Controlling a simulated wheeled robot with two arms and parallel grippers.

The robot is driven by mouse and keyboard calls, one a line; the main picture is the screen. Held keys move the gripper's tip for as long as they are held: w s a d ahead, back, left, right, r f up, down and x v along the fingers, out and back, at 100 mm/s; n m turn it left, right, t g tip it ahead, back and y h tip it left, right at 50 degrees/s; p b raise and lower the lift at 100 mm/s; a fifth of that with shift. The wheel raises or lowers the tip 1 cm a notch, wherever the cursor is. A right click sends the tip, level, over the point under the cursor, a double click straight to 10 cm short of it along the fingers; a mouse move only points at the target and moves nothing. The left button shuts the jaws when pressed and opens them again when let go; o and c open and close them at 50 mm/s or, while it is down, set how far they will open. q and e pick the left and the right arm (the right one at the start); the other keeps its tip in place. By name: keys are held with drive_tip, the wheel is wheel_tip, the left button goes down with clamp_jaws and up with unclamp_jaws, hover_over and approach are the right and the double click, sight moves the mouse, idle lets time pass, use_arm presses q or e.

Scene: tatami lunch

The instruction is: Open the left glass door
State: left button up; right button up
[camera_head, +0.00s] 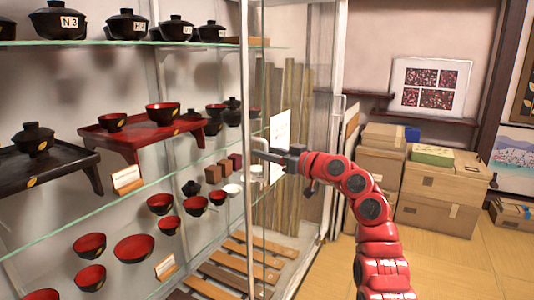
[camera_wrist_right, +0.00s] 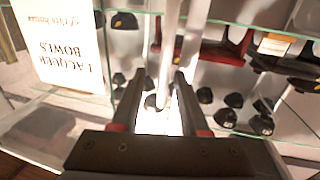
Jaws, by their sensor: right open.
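A glass display cabinet fills the left of the head view. A tall pale upright (camera_head: 246,110) edges its glass, and a pale handle (camera_head: 259,143) stands by it. I cannot tell clearly which pane is the left door or how far it stands open. My right gripper (camera_head: 264,154) reaches from the right to the handle. In the right wrist view the gripper (camera_wrist_right: 159,74) is open, with a pale vertical bar (camera_wrist_right: 171,45) showing between its fingers. Contact cannot be told. My left gripper is out of view.
Glass shelves hold red bowls (camera_head: 134,248), black lidded bowls (camera_head: 127,25) and a red stand (camera_head: 140,137). A lacquer bowls sign (camera_wrist_right: 62,45) is on the glass. Cardboard boxes (camera_head: 440,190) stand behind at right.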

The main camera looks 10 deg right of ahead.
drive_tip(key=p+v, duration=0.1)
drive_tip(key=v, duration=1.6)
drive_tip(key=shift+s, duration=0.2)
drive_tip(key=shift+d, duration=0.1)
